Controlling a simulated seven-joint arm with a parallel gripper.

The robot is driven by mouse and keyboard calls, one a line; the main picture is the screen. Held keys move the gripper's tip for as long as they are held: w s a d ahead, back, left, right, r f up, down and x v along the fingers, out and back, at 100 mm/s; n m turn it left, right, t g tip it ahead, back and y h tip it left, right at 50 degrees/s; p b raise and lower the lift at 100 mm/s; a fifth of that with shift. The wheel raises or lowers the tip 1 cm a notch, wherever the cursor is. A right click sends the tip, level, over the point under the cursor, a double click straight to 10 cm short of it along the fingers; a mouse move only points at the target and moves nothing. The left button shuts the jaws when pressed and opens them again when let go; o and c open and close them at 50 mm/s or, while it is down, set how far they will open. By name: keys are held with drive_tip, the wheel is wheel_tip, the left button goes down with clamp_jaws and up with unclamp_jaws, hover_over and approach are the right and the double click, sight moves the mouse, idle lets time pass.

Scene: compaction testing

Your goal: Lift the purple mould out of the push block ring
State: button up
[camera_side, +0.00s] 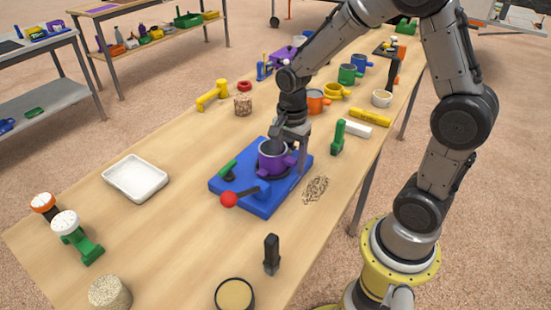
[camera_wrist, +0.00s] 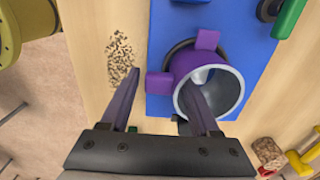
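The purple mould (camera_side: 273,158) is an open-topped cylinder with side lugs. It stands upright in a dark ring on the blue base (camera_side: 222,186). In the wrist view the mould (camera_wrist: 183,64) shows its grey inner wall and two purple lugs, and part of the dark ring (camera_wrist: 167,50) shows around its foot. My gripper (camera_side: 292,143) is above the mould's edge. In the wrist view my gripper (camera_wrist: 155,80) is open, with one finger over the mould's opening and the other outside, to its left. Whether either finger touches the mould cannot be told.
A lever with a red knob (camera_side: 229,199) sits at the base's front. Dark crumbs (camera_side: 316,188) lie right of the base. A green-handled tool (camera_side: 338,138), a white tray (camera_side: 136,177) and a black upright tool (camera_side: 271,255) stand around it. Coloured mugs stand further back.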

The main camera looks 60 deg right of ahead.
clamp_jaws()
drive_tip(key=shift+r, duration=0.1)
wheel_tip(320, 180, up, 10)
idle(0.6)
drive_tip(key=shift+c, duration=1.9)
unclamp_jaws()
clamp_jaws()
wheel_tip(320, 180, up, 11)
hover_over(290, 159)
